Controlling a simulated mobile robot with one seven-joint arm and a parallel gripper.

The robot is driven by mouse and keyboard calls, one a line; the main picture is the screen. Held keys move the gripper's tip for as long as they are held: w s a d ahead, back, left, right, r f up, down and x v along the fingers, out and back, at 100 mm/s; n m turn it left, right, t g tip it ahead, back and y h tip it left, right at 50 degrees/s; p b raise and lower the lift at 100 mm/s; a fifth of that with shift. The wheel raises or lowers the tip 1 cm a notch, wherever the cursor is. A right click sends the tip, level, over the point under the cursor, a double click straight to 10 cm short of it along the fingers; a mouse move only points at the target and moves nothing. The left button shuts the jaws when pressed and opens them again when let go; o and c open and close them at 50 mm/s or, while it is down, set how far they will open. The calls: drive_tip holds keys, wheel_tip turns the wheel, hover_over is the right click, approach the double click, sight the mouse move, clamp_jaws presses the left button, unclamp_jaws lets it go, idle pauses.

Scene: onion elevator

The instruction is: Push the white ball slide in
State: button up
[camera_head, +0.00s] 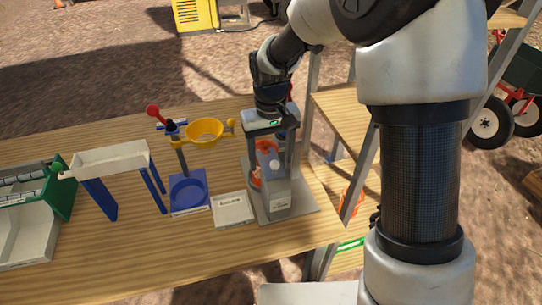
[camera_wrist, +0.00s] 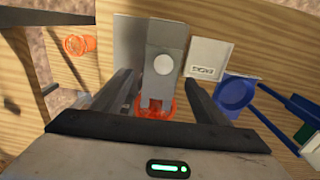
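The white ball (camera_head: 275,166) sits on the front of a grey block-shaped device (camera_head: 278,198) on the wooden table. In the wrist view the ball (camera_wrist: 166,65) shows as a white disc on the top part of the device (camera_wrist: 164,35). My gripper (camera_head: 271,160) points down over the device, with its fingers apart and nothing between them that it grips. In the wrist view my gripper (camera_wrist: 163,88) has one finger on each side of the device's near end. An orange part (camera_wrist: 152,103) shows there below the device. Any contact with the ball cannot be told.
A white tray (camera_head: 233,222) lies just left of the device. Further left stand a blue stand (camera_head: 188,208) with a yellow bowl (camera_head: 204,139), a white trough on blue legs (camera_head: 111,157), and a green and white unit (camera_head: 64,205). A metal frame and shelf (camera_head: 339,112) stand close on the right.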

idle(0.3)
drive_tip(key=shift+r+p, duration=2.25)
drive_tip(key=shift+r, duration=0.7)
drive_tip(key=shift+r, duration=0.1)
